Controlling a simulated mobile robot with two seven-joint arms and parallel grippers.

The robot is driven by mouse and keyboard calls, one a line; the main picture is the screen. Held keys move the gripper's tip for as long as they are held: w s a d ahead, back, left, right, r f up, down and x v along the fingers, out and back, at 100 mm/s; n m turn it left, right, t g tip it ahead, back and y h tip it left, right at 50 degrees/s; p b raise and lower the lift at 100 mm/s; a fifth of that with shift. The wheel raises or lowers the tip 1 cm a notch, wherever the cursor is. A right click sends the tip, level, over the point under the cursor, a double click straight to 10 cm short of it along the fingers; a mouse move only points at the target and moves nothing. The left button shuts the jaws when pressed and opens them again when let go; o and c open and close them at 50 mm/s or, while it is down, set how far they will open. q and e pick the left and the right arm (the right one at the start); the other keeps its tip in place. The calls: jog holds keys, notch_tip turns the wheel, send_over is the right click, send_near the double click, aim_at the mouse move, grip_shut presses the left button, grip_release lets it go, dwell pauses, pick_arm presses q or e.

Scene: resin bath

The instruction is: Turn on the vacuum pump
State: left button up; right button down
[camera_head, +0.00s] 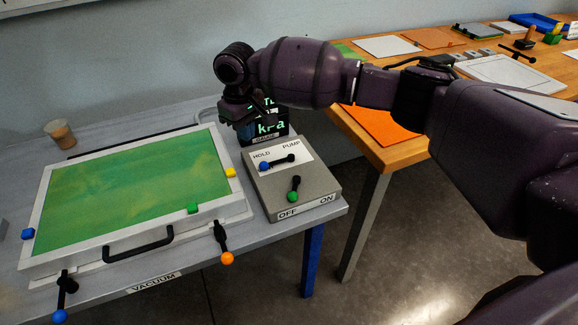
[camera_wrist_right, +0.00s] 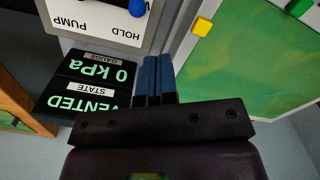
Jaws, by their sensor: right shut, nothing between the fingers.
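The grey pump control box (camera_head: 321,182) stands on the right end of the grey table. Its green-knobbed lever (camera_head: 293,194) is between the OFF and ON labels, its knob pointing toward the front, nearer OFF. Its blue-knobbed lever (camera_head: 278,162) points left, under HOLD. My right gripper (camera_head: 244,132) is shut and empty, above the table by the box's back left corner, partly in front of the gauge display (camera_head: 272,125). In the right wrist view its blue fingers (camera_wrist_right: 153,78) are together, beside the display (camera_wrist_right: 92,80), which reads 0 kPa and VENTED. My left gripper is out of view.
A framed green panel (camera_head: 130,190) with a black handle and clamps lies left of the box. A cup (camera_head: 60,133) stands at the back left. A wooden table (camera_head: 440,75) with trays and tools is at the back right. My right arm passes above the wooden table.

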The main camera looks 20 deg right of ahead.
aim_at(294, 190)
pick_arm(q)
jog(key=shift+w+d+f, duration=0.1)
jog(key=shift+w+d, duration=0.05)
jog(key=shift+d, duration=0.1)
pick_arm(e)
jog(key=s+d+m+g+h, duration=0.1)
jog(key=s+d+g, duration=0.2)
jog(key=shift+r+m, duration=0.15)
jog(key=shift+m, duration=0.15)
jog(key=shift+s, duration=0.1)
jog(key=b+x, duration=0.1)
jog(key=x, duration=0.8)
jog(key=shift+s+d+f, duration=0.1)
jog(key=shift+f, duration=0.2)
jog(key=s, duration=0.1)
jog(key=s+d, duration=0.1)
jog(key=s, duration=0.1)
jog(key=shift+s+d+f, duration=0.1)
jog(key=shift+d+f, duration=0.1)
jog(key=shift+f, duration=0.2)
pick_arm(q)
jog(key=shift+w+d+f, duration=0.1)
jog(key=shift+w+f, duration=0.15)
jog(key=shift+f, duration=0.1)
pick_arm(e)
jog(key=shift+s+d+f, duration=0.1)
jog(key=shift+s+f, duration=0.05)
jog(key=shift+s, duration=0.1)
